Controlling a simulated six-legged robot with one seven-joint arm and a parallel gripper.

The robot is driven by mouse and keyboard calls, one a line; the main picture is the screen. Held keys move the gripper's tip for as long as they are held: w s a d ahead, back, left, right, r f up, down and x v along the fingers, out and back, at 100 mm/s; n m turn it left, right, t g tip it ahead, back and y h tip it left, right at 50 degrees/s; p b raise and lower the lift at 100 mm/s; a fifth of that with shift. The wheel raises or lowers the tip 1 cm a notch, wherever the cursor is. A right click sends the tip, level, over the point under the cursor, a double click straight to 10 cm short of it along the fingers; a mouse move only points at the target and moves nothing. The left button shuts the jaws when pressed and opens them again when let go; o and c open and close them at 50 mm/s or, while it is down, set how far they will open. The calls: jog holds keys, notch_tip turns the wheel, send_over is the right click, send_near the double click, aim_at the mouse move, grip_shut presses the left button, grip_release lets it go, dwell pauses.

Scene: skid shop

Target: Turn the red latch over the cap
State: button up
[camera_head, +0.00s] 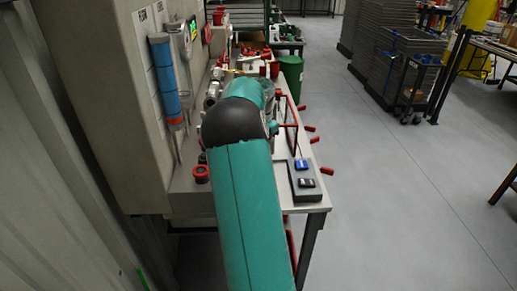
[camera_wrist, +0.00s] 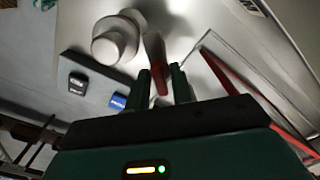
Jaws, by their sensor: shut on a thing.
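In the wrist view a red latch (camera_wrist: 154,50) stands as a narrow red piece with its lower end between my two dark green fingers. My gripper (camera_wrist: 161,78) is shut on it. A pale round cap (camera_wrist: 108,46) on a wider round base sits just left of the latch, and the latch lies beside it, not visibly across it. In the head view my teal arm hides the gripper, the latch and the cap.
A dark box with a blue switch (camera_wrist: 118,101) and a black switch (camera_wrist: 77,82) lies left; the box also shows on the bench in the head view (camera_head: 296,196). A red-edged frame (camera_wrist: 222,73) is close on the right. Clear floor (camera_head: 400,200) lies beyond the bench.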

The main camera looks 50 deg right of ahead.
jog(key=shift+a+n, duration=0.1)
jog(key=shift+n, duration=2)
jog(key=o, duration=0.6)
jog(key=shift+c, duration=0.2)
jog(key=shift+r, duration=0.1)
jog(key=shift+r, duration=3.7)
